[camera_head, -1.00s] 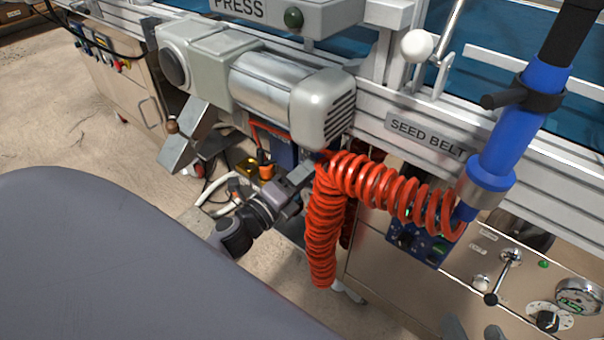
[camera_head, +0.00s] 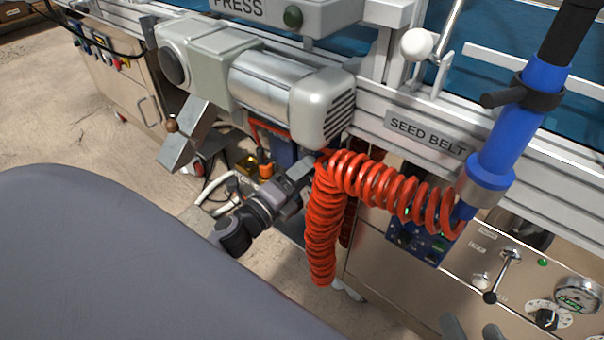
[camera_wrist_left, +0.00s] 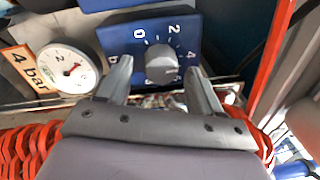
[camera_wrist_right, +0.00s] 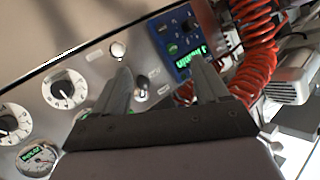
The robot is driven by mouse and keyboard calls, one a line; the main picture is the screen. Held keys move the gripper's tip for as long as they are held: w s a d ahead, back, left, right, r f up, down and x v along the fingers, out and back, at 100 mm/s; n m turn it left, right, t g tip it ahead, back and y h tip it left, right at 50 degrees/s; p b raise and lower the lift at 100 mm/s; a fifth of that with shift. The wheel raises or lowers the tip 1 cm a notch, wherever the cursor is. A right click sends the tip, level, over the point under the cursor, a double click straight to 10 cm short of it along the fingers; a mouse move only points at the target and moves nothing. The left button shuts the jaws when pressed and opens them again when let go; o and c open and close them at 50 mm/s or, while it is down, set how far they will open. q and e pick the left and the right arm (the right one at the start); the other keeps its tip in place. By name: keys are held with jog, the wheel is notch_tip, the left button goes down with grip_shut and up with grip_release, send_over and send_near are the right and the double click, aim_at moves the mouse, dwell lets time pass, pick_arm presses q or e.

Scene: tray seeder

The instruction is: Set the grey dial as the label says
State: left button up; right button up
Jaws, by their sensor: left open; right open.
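The grey dial (camera_wrist_left: 160,60) sits on a blue box (camera_wrist_left: 197,25) with white numbers around it; 0, 2 and 4 are readable. A pale mark shows at its lower right, but its exact setting is unclear. A round white gauge (camera_wrist_left: 72,72) beside the box has a red needle near 2. My left gripper (camera_wrist_left: 158,76) is open, its fingers on either side of the dial in the picture; contact cannot be told. In the head view this gripper (camera_head: 303,170) is partly behind the red coil. My right gripper (camera_wrist_right: 160,66) is open and empty.
The red coiled hose (camera_head: 322,235) hangs close to my left gripper. The grey motor (camera_head: 275,85) is above it. A steel panel (camera_wrist_right: 35,95) with dials, a lever and a gauge (camera_wrist_right: 37,160) faces my right gripper. Another blue box (camera_wrist_right: 176,38) has a green display.

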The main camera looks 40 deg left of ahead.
pick_arm(q)
jog(key=s, duration=0.7)
jog(key=shift+a+f, duration=0.2)
jog(key=shift+a, duration=0.15)
jog(key=shift+w, duration=0.1)
jog(key=s+d+r+n+g+h, duration=0.1)
jog(key=s+d+n+g+h, duration=0.2)
jog(key=d+n, duration=0.75)
jog(key=s+d+r+n+g+h, duration=0.1)
jog(key=s+d+n+g+h, duration=0.25)
jog(key=d+n, duration=0.7)
jog(key=s+a+r+y+p, duration=0.2)
jog(key=a+r+p, duration=0.3)
jog(key=p, duration=1.1)
jog(key=s+a+r+g+y+p, duration=0.1)
jog(key=a+r+y+p, duration=0.3)
jog(key=r+p, duration=0.6)
jog(key=s+a+p, duration=0.1)
jog(key=a+p, duration=0.1)
jog(key=p, duration=0.4)
jog(key=shift+s+m+p, duration=0.2)
jog(key=shift+m+p, duration=0.1)
pick_arm(e)
jog(key=s+d+r+h, duration=0.2)
jog(key=d+r, duration=0.3)
jog(key=r, duration=0.3)
jog(key=s+d+r+g+h, duration=0.1)
jog(key=s+d+r+h, duration=0.2)
jog(key=d+r, duration=0.3)
jog(key=shift+r, duration=0.85)
